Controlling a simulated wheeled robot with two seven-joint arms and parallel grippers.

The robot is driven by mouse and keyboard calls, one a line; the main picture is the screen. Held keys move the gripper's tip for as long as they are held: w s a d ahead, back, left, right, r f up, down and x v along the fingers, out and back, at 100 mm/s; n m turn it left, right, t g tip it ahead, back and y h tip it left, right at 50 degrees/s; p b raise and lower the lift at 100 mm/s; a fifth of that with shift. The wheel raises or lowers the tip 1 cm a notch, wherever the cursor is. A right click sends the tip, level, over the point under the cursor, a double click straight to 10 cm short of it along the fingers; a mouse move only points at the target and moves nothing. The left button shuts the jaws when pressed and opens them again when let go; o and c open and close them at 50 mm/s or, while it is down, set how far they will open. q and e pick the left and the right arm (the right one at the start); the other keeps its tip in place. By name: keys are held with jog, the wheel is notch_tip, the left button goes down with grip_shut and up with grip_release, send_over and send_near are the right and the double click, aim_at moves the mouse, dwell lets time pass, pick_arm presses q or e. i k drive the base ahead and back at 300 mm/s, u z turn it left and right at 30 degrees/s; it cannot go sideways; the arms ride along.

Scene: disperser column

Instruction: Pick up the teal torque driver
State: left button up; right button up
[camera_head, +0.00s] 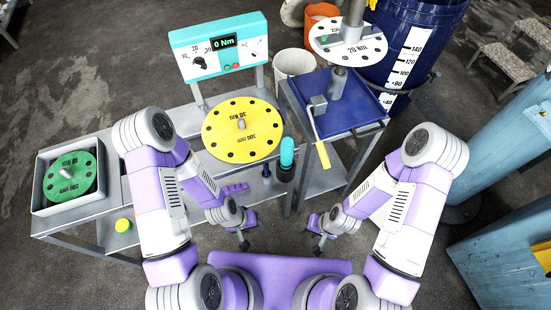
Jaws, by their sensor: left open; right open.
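The teal torque driver (287,150) stands upright at the front right corner of the grey table, its teal handle on top and a dark part below. What holds its lower end I cannot make out. My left gripper (244,243) is below and to the left of the driver in the picture, in front of the table, open and apart from it. My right gripper (318,246) is below and to the right of the driver, open and empty.
A yellow disc (243,145) lies left of the driver, with a teal 0 Nm display (219,45) behind. A green disc (70,176) sits in a tray at left. A blue tray (365,112) and a post with a white disc (347,55) stand right. A yellow handle (323,155) juts out nearby.

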aim_at(287, 146)
jog(key=z, duration=0.5)
jog(key=k, duration=1)
jog(key=u, duration=0.8)
jog(key=i, duration=0.7)
jog(key=u, duration=0.35)
